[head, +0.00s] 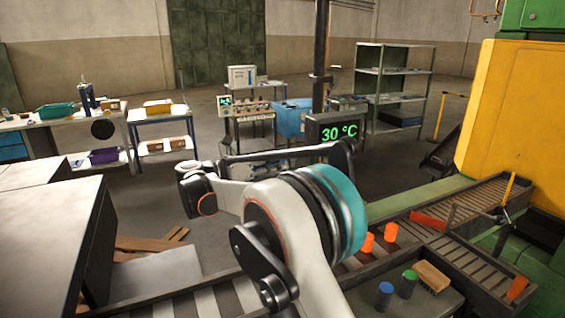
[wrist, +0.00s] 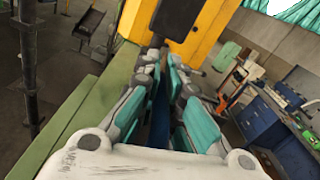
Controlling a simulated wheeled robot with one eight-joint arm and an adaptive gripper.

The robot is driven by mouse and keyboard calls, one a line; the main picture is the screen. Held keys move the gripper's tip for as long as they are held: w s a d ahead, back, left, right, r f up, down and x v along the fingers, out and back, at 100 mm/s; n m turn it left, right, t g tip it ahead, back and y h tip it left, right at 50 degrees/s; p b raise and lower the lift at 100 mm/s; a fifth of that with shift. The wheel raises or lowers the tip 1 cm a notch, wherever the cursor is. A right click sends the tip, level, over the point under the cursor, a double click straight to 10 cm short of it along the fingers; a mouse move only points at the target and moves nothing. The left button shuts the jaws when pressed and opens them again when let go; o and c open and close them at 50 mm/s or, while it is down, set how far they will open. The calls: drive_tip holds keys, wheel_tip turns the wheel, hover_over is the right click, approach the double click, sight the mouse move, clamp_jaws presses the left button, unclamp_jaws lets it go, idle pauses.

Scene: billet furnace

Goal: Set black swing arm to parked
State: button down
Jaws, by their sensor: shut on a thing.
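In the wrist view my gripper (wrist: 160,72) has its teal-padded fingers drawn together at the tips, with a narrow dark gap between them. The swing arm's full length and angle cannot be made out. In the head view my arm's white links and teal joint fill the middle, and I cannot make out the fingertips there.
A yellow furnace housing (head: 520,110) stands at the right, above a slatted conveyor (head: 482,268). Orange billets (head: 367,243) and blue and green cylinders (head: 385,294) are near my arm. A black post (head: 320,45) and a 30 °C display (head: 338,132) stand behind.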

drive_tip(key=shift+w+r, duration=0.15)
drive_tip(key=shift+r, duration=0.05)
drive_tip(key=c, duration=1.7)
unclamp_jaws()
drive_tip(key=shift+w, duration=0.1)
drive_tip(key=shift+o, duration=0.2)
drive_tip(key=shift+w+f, duration=0.1)
drive_tip(key=v, duration=1.2)
